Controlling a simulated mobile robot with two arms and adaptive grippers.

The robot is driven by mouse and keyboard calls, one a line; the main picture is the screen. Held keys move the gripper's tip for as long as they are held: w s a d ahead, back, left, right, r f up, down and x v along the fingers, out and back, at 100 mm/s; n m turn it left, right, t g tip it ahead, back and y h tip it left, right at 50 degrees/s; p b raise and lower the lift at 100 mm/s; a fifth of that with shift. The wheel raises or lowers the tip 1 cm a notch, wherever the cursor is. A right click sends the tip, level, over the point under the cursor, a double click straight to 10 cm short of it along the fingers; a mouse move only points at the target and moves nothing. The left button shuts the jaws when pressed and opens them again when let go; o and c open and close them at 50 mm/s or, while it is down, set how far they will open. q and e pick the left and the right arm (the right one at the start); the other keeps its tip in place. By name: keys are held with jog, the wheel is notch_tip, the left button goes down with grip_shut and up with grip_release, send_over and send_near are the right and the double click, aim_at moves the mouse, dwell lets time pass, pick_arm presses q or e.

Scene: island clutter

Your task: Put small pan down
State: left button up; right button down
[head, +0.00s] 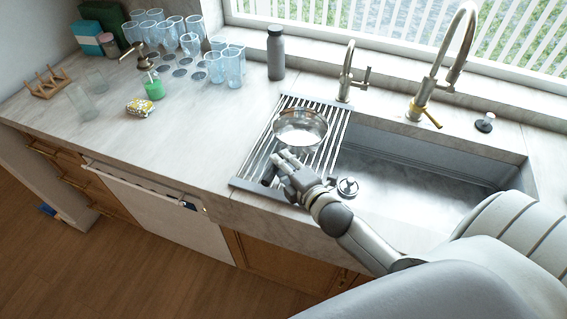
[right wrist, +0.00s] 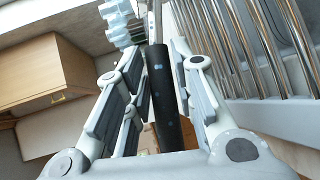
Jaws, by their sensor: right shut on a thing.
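The small pan (head: 301,128) is a shiny round metal pan. It is level, over the slatted drying rack (head: 331,156) at the left end of the sink; I cannot tell whether its base touches the slats. My right gripper (head: 283,166) is at the near side of the pan, low over the rack. In the right wrist view the pan's black handle (right wrist: 168,100) lies between the fingers, and the gripper is shut on it. The pan's bowl is mostly out of that view. My left gripper is not in view.
The steel sink (head: 430,187) opens right of the rack, with a tall faucet (head: 437,75) and a smaller tap (head: 346,75) behind. A grey bottle (head: 276,53) stands behind the rack.

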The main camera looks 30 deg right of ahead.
jog(key=shift+f, duration=0.25)
dwell(0.6)
jog(key=c, duration=1.1)
grip_release()
jog(key=shift+s+f, duration=0.1)
jog(key=shift+f, duration=0.15)
jog(key=v, duration=1.2)
jog(key=shift+r, duration=0.25)
jog(key=shift+f, duration=0.1)
